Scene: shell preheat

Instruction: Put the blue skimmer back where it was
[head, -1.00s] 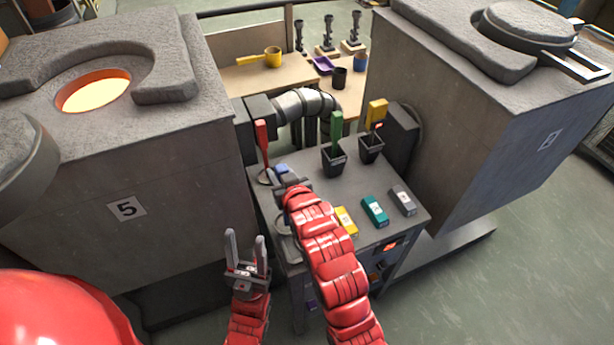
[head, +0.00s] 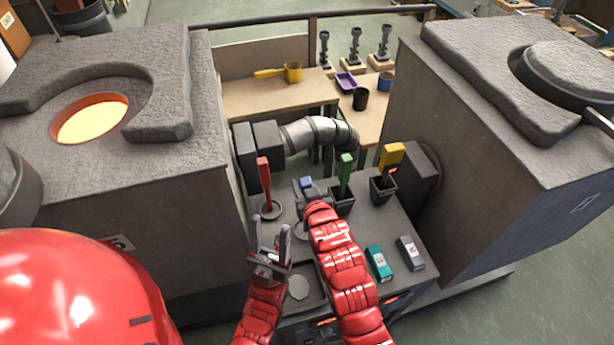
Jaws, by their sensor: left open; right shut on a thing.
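The blue skimmer (head: 306,183) shows only as a small blue end at my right gripper (head: 304,191). That gripper is shut on it over the back part of the grey bench (head: 372,225). The rest of the skimmer is hidden by the gripper and arm, so I cannot tell whether it touches the bench. My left gripper (head: 271,229) is open and empty, fingers pointing up, at the bench's left front side. A red-handled tool (head: 264,173) stands upright on a round base behind it.
Dark pots hold a green-handled tool (head: 345,172) and a yellow-handled tool (head: 391,155). A teal box (head: 378,262) and a grey box (head: 410,252) lie at right. A pale disc (head: 299,288) lies in a front tray. A glowing furnace opening (head: 90,118) is at left; another furnace (head: 500,165) flanks the right.

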